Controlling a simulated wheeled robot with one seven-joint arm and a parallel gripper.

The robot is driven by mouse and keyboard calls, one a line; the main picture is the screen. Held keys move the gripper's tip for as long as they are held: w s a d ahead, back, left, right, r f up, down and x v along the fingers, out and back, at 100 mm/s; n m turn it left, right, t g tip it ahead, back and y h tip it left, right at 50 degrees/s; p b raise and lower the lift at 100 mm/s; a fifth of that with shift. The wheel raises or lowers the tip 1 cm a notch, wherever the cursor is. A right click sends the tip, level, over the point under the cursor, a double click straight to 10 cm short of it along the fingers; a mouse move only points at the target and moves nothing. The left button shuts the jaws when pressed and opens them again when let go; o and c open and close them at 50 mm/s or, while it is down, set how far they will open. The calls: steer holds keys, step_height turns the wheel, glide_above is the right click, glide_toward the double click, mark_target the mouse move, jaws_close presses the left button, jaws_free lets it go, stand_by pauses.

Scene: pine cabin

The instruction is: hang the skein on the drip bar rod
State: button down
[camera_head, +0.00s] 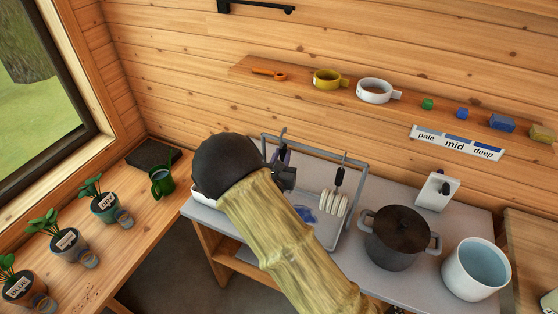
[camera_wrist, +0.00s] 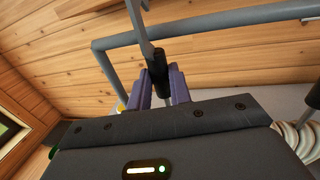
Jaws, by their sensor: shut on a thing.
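The drip bar is a grey frame with a top rod (camera_head: 312,149) over a tray on the bench; the rod (camera_wrist: 230,22) crosses the top of the wrist view. My gripper (camera_head: 284,158) is at the rod's left part. Its purple fingers (camera_wrist: 163,90) are shut on a black grip (camera_wrist: 159,72) with a grey metal hook (camera_wrist: 145,30) rising in front of the rod. I cannot tell whether the hook rests on it. Any skein below this grip is hidden by my gripper and arm. A cream skein (camera_head: 335,203) hangs from another black-gripped hook (camera_head: 340,176) farther right; cream coils show in the wrist view (camera_wrist: 288,138).
A blue patch (camera_head: 306,214) lies in the tray. A lidded dark pot (camera_head: 396,240) and a white bucket (camera_head: 476,270) stand right. A shelf (camera_head: 300,82) with cups and a pale-mid-deep strip (camera_head: 456,143) are on the wall. Potted plants (camera_head: 68,243) line the left counter.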

steer(key=shift+f+b, duration=0.8)
steer(key=shift+f, duration=0.2)
steer(key=c, duration=1.2)
jaws_free()
steer(key=shift+s, duration=0.15)
steer(key=s+a+b, duration=0.2)
steer(key=s+b, duration=0.2)
steer(key=s, duration=1.3)
steer(key=shift+a, duration=0.35)
